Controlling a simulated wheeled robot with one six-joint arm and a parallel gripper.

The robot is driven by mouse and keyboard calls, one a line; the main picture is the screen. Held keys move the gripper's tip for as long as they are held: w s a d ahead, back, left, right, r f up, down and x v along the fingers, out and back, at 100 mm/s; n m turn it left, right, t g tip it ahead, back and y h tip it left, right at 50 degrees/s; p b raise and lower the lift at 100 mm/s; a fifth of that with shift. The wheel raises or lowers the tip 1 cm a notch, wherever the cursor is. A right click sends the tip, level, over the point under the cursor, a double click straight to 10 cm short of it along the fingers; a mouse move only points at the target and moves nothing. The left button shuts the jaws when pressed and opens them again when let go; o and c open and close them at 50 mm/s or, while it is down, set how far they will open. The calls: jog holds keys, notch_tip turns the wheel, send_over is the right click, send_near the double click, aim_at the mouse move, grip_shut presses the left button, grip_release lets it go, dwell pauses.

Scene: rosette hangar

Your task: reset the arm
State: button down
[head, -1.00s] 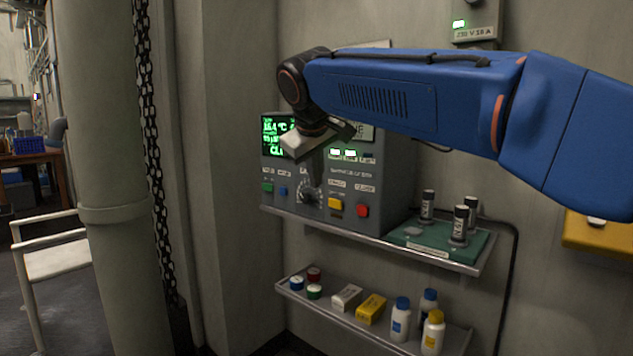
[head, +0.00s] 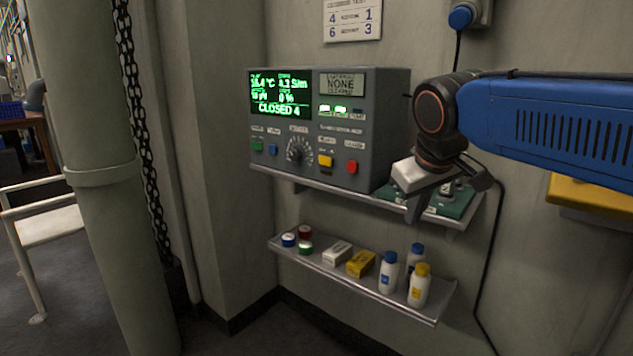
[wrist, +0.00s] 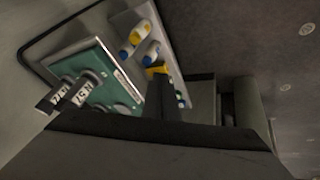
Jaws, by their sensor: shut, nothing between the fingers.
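My gripper (head: 411,214) hangs below the end of my blue arm at the right of the head view. It is shut and empty, pointing down in front of the right end of the upper shelf. Behind it, it partly hides a green tray (head: 453,205) and the dark cylinders on it. In the wrist view my shut fingers (wrist: 159,80) show at the middle, with the green tray (wrist: 95,62) to their left. The grey control box (head: 390,125) stands left of my gripper, and its screen reads "CLOSED 4".
The lower shelf (head: 330,276) holds small jars, two boxes and several bottles (head: 419,286). A yellow box (head: 590,193) is on the wall at right. The floor in front is clear.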

jog(key=s+d+f+m, duration=0.2)
jog(key=s+d+f, duration=0.2)
jog(key=s+f, duration=0.6)
jog(key=s+d+f+m+g, duration=0.1)
jog(key=s+d+f+m, duration=0.1)
jog(key=s+d+f, duration=0.3)
jog(key=s+f, duration=0.4)
jog(key=f, duration=0.1)
jog(key=shift+s+d+f+m, duration=0.15)
jog(key=shift+s+d+m, duration=0.05)
jog(key=shift+s+m, duration=0.15)
